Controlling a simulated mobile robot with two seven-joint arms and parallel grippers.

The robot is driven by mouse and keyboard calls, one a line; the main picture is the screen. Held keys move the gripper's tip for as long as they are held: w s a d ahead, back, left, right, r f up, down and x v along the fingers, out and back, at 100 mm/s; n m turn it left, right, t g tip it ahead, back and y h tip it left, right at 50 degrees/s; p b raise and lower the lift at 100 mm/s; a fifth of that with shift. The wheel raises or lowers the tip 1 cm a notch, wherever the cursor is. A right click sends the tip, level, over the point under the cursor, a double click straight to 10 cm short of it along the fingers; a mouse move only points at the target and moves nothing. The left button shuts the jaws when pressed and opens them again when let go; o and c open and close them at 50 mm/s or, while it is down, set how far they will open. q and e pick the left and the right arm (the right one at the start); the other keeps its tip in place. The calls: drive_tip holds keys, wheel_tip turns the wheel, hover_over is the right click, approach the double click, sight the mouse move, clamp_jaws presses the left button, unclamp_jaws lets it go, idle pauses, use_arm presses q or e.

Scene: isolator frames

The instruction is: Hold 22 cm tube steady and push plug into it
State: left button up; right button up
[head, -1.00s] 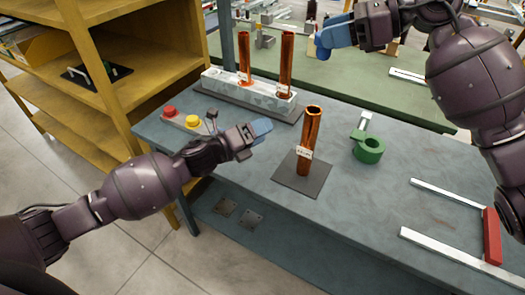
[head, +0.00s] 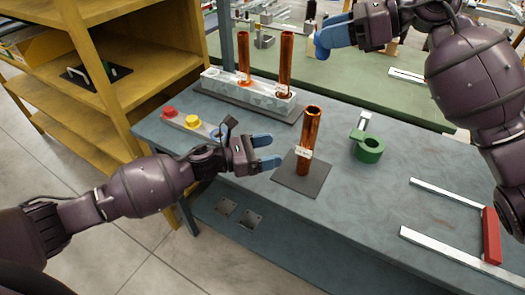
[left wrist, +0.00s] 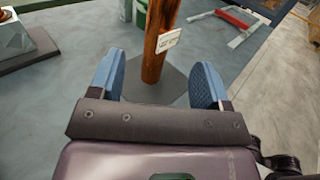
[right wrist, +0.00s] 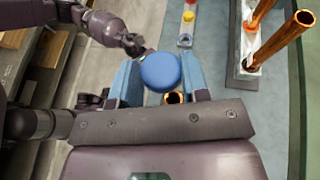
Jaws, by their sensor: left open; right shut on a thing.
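A copper tube (head: 310,130) with a white label stands upright on a dark square plate (head: 288,180) on the bench; I cannot read the label. My left gripper (head: 274,150) is open beside the tube, fingers pointing at it. In the left wrist view the tube (left wrist: 155,45) rises ahead of the gap between the two blue fingers, not visibly touching them. My right gripper (head: 328,42) is high above the bench's back. In the right wrist view it is shut on a round blue plug (right wrist: 160,72). The tube's open mouth (right wrist: 174,98) shows below the plug there.
Two more copper tubes (head: 286,62) stand in a grey block (head: 250,88) at the back. A red and metal frame (head: 491,235) lies at the right. Red and yellow buttons (head: 192,121) are at the left.

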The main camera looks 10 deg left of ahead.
sight(307, 143)
use_arm(q)
drive_tip(key=x, duration=1)
drive_tip(key=shift+w+d, duration=0.1)
drive_tip(key=shift+d, duration=0.1)
clamp_jaws()
use_arm(e)
drive_tip(key=shift+f, duration=2.8)
